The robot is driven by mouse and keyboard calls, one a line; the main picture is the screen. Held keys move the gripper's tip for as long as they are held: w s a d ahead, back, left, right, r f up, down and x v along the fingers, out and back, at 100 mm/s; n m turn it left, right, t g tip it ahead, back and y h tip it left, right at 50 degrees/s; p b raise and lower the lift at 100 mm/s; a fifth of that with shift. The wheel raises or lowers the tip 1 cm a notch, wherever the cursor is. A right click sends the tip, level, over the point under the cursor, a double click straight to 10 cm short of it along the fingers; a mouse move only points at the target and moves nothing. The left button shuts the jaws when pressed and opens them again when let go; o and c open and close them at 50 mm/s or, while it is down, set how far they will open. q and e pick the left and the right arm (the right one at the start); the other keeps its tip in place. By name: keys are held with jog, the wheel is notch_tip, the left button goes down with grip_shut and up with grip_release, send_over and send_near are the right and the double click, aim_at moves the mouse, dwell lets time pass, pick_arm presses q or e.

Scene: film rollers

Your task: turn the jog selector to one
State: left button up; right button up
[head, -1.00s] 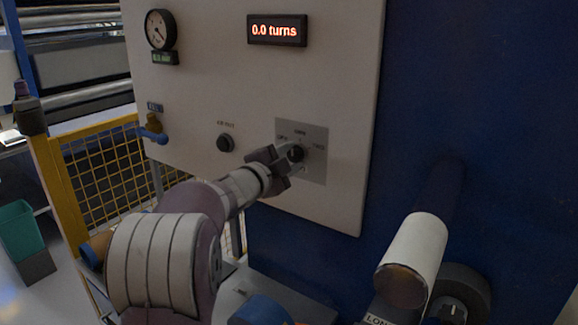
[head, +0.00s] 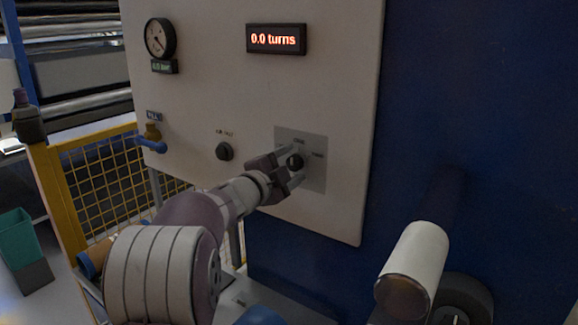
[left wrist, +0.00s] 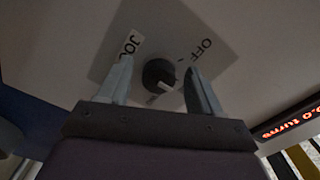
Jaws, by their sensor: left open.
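The jog selector is a black round knob (head: 295,161) on a grey square plate (head: 315,175) low on the white panel. In the left wrist view the knob (left wrist: 156,72) shows a short white mark on its lower right side. The plate reads "OFF" on the right and "JO", partly hidden, on the left. My left gripper (head: 293,166) is open in front of the plate, its two fingers on either side of the knob. In the left wrist view a gap shows beside each finger; whether a finger touches the knob, I cannot tell. My right gripper is out of view.
A black button (head: 224,151) sits left of the plate. A red display (head: 276,39) reads "0.0 turns", and a gauge (head: 160,37) is at upper left. A white roller (head: 414,262) juts out at lower right. A yellow mesh fence (head: 100,170) stands left.

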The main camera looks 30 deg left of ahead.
pick_arm(q)
jog(key=s+a+b, duration=0.1)
jog(key=s, duration=1.1)
jog(key=shift+s+b, duration=0.3)
